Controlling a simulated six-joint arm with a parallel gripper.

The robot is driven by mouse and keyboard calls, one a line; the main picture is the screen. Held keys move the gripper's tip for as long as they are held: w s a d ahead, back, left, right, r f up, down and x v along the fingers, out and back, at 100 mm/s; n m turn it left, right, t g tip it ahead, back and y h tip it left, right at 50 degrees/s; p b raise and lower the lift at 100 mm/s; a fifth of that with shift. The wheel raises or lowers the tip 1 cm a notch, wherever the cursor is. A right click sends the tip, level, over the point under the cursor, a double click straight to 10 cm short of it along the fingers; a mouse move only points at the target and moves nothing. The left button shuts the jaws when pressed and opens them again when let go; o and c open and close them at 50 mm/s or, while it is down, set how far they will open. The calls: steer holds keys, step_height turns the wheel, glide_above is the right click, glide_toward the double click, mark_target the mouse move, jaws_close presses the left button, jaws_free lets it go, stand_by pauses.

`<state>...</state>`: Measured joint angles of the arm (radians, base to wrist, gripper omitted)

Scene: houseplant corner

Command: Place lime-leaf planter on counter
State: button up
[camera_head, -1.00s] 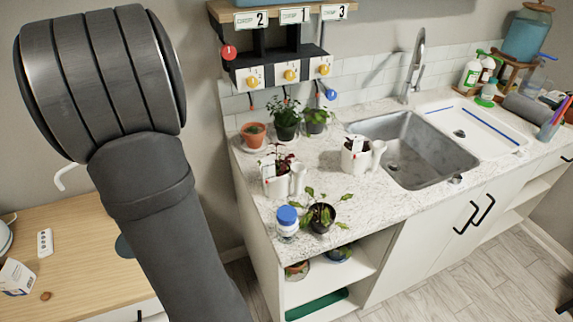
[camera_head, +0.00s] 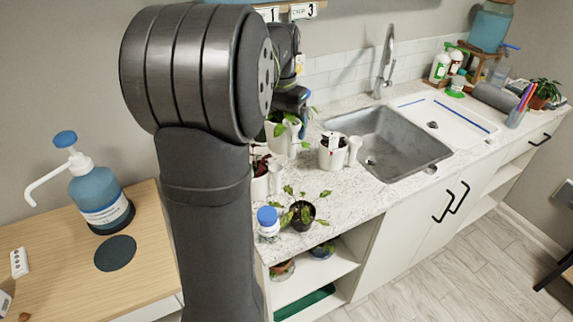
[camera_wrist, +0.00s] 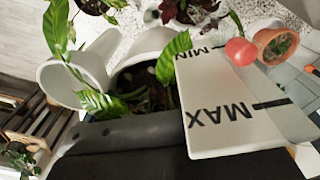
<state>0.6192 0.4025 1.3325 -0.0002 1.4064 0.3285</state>
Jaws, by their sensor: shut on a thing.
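The lime-leaf planter (camera_head: 280,138) is a white pot with a side tube and bright green leaves, above the back left of the counter (camera_head: 350,195), partly hidden behind my arm. My gripper (camera_head: 293,101) is shut on it from above. In the wrist view the white planter (camera_wrist: 92,62) shows close up, with a white MIN/MAX gauge (camera_wrist: 225,105) tipped with a red ball. My gripper's dark body fills the bottom edge there and hides the grip. Whether the planter's base touches the counter cannot be told.
A white planter with dark-red leaves (camera_head: 259,186), another white planter (camera_head: 332,158), a black pot (camera_head: 302,217) and a blue-lidded jar (camera_head: 268,223) stand nearby on the counter. The sink (camera_head: 385,145) lies to the right. A pump bottle (camera_head: 97,190) stands on the wooden table.

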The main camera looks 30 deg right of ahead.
steer(key=s+d+m, duration=0.3)
steer(key=s+d, duration=0.6)
steer(key=d, duration=0.1)
steer(key=shift+w+a+f, duration=0.75)
steer(key=shift+w+f, duration=1.15)
steer(key=shift+f, duration=0.75)
steer(key=shift+w+a+f, duration=0.75)
steer(key=shift+w+f, duration=1.1)
steer(key=shift+f, duration=0.8)
steer(key=shift+w+a+f, duration=0.75)
steer(key=shift+w+f, duration=1.15)
steer(key=shift+f, duration=0.75)
steer(key=shift+f, duration=0.15)
steer(key=o, duration=1.1)
step_height(320, 180, up, 12)
steer(key=shift+r, duration=0.15)
